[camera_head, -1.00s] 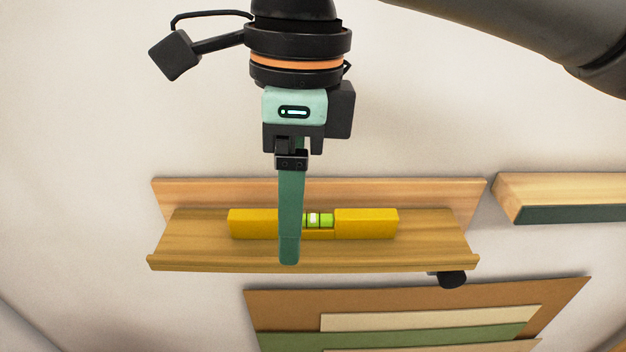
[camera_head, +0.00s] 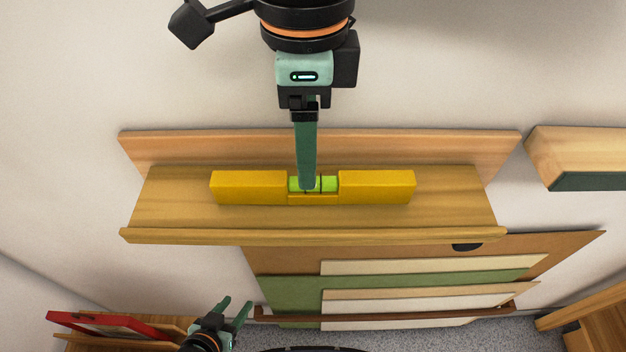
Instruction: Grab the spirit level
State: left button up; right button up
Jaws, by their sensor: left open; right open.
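The yellow spirit level (camera_head: 376,187) lies lengthwise on a wooden ledge (camera_head: 200,237), with its green vial at the middle. My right gripper (camera_head: 306,186) reaches down from the top of the view, its fingers seen edge-on, one covering the other. Its tip overlaps the vial in the picture; I cannot tell whether it touches the level. It is open and holds nothing visible. My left gripper (camera_head: 234,305) is open and empty at the lower left, below the ledge and well apart from the level.
Flat boards or prints in green, cream and brown (camera_head: 290,288) stand below the ledge. A second wooden ledge (camera_head: 580,155) is at the right. A red frame (camera_head: 75,320) lies at the lower left. The ledge is bare on both sides of the level.

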aim_at(269, 187)
jog(key=shift+s+a+f+p, duration=0.1)
jog(key=shift+f+p, duration=0.15)
jog(key=shift+f, duration=1.1)
jog(key=shift+s+f+p, duration=0.1)
jog(key=shift+f+p, duration=0.1)
jog(key=shift+f, duration=1.1)
grip_shut()
